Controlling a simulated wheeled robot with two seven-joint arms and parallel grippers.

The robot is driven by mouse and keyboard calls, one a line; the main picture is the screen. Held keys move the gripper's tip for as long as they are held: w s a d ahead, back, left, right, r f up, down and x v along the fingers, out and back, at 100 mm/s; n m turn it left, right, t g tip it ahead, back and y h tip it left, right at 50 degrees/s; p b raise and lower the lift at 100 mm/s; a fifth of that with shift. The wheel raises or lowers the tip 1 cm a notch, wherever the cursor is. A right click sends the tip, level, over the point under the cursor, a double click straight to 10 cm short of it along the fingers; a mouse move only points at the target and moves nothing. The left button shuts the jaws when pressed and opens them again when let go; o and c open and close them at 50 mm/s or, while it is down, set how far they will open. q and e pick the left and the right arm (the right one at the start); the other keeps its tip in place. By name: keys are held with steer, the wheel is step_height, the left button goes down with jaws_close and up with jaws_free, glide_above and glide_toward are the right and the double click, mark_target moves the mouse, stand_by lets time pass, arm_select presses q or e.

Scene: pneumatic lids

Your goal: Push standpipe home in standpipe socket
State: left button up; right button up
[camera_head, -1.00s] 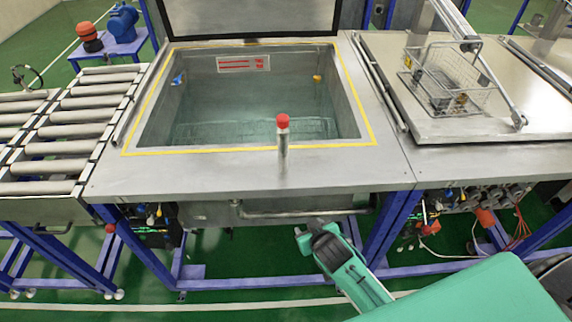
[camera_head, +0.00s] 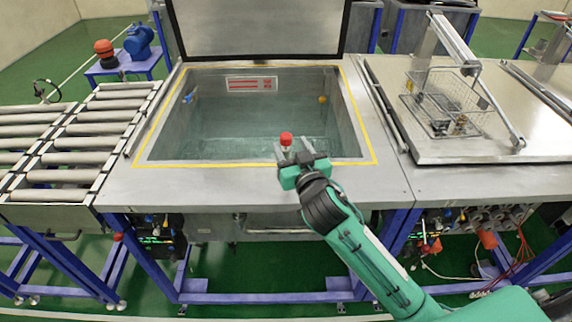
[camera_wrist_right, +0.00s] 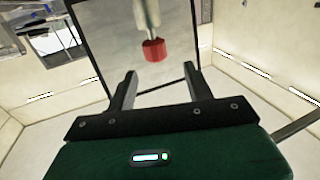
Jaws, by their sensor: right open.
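The standpipe (camera_head: 286,140) is a pale metal pipe with a red cap, at the front rim of the tank. Its lower part and the standpipe socket are hidden behind my right gripper in the head view. My right gripper (camera_head: 297,146) is open, close to the pipe's top on the near side, with its fingers pointing toward the tank. In the right wrist view, the red cap (camera_wrist_right: 154,50) appears upside down beyond the gap between the two spread fingers (camera_wrist_right: 159,72). I cannot tell whether a finger touches the pipe. My left gripper is not in view.
The open tank (camera_head: 366,135) has a yellow border and a raised lid (camera_head: 258,28) behind it. A roller conveyor (camera_head: 50,177) stands at the left. A wire basket (camera_head: 437,101) sits on the closed lid at the right. The front ledge left of my gripper is clear.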

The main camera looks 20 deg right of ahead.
mark_target(288, 140)
steer(key=w, duration=0.1)
steer(key=w+p, duration=0.1)
steer(key=w, duration=0.1)
steer(key=w+p, duration=0.1)
steer(key=w, duration=0.1)
steer(key=shift+d+f, duration=0.15)
steer(key=shift+f, duration=0.2)
steer(key=shift+w+f+p, duration=0.15)
steer(key=shift+w+p, duration=0.15)
steer(key=shift+w, duration=0.15)
jaws_close()
